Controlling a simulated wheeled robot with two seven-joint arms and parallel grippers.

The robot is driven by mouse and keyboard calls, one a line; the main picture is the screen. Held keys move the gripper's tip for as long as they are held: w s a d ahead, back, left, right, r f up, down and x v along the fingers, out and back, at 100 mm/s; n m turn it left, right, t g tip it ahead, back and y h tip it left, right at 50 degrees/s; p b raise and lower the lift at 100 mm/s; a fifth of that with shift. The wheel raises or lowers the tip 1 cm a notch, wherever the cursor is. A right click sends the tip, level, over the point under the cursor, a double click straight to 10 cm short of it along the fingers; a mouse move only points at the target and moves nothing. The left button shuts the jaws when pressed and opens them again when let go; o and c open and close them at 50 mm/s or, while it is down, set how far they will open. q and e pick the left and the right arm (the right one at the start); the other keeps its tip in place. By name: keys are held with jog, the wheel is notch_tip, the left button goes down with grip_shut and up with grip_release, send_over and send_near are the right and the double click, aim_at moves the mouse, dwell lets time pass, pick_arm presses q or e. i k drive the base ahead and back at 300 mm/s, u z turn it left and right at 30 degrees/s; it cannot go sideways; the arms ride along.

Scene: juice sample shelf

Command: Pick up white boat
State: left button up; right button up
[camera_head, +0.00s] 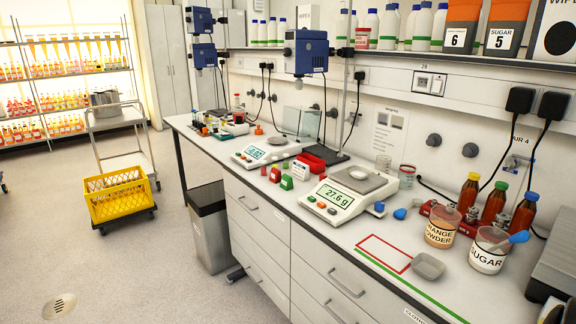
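A pale grey-white weighing boat (428,266) lies on the white bench top, just right of the red-outlined rectangle (384,253). It looks empty. A third pale dish or pan (278,141) shows on the farther balance (265,152); I cannot tell which. Neither of my grippers is in view.
Several brown bottles (494,202) stand behind. A green line (415,287) runs along the front edge. The red-outlined rectangle is empty.

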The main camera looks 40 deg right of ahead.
aim_at(358, 173)
jog(key=z, duration=0.25)
jog(key=i, duration=1.05)
jog(key=z, duration=0.85)
